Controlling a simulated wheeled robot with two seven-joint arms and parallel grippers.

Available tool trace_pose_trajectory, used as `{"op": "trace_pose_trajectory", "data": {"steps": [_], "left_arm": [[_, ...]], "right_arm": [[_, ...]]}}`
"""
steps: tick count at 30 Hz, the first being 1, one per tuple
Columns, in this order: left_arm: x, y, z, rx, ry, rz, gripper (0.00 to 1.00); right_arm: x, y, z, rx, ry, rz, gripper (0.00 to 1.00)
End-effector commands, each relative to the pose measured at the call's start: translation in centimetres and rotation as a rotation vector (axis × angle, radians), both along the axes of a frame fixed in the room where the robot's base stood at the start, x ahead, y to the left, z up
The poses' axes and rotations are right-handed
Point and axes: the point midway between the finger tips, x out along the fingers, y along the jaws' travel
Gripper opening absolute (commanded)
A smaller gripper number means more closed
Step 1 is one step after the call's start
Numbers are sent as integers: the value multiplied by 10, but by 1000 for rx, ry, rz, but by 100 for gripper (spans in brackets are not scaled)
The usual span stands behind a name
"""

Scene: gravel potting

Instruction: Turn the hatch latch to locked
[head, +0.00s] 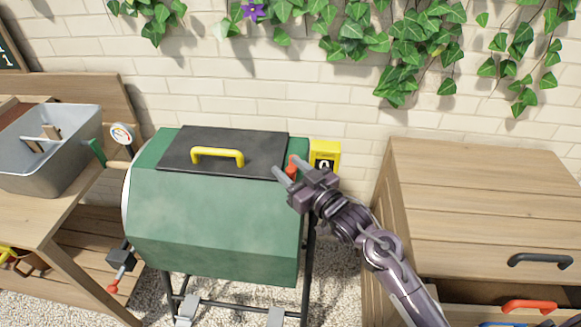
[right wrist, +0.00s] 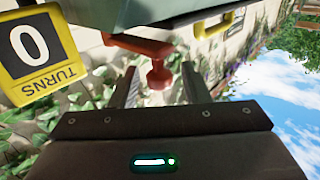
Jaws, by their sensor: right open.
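The green drum (head: 215,220) stands in the middle of the head view, with a dark hatch lid (head: 225,150) lying flat on top and a yellow handle (head: 218,154) on the lid. The red latch (head: 292,167) is at the lid's right edge, partly hidden by my right gripper. My right gripper (head: 284,172) is open at the latch. In the right wrist view the red latch (right wrist: 157,70) has its knob between the two fingers, with visible space on both sides. My left gripper is not in view.
A yellow turns counter (head: 325,156) stands just right of the latch; it reads 0 in the right wrist view (right wrist: 38,50). A wooden drawer cabinet (head: 480,200) is at right. A bench with a grey metal tub (head: 60,165) is at left. A brick wall is behind.

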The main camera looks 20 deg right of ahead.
Motion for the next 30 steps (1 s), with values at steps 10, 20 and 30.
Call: {"op": "trace_pose_trajectory", "data": {"steps": [10, 20, 30], "left_arm": [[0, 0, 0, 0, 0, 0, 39], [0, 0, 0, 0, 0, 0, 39], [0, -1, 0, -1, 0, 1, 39]], "right_arm": [[1, 1, 0, 0, 0, 0, 30], [1, 1, 0, 0, 0, 0, 0], [4, 7, 0, 3, 1, -18, 0]]}}
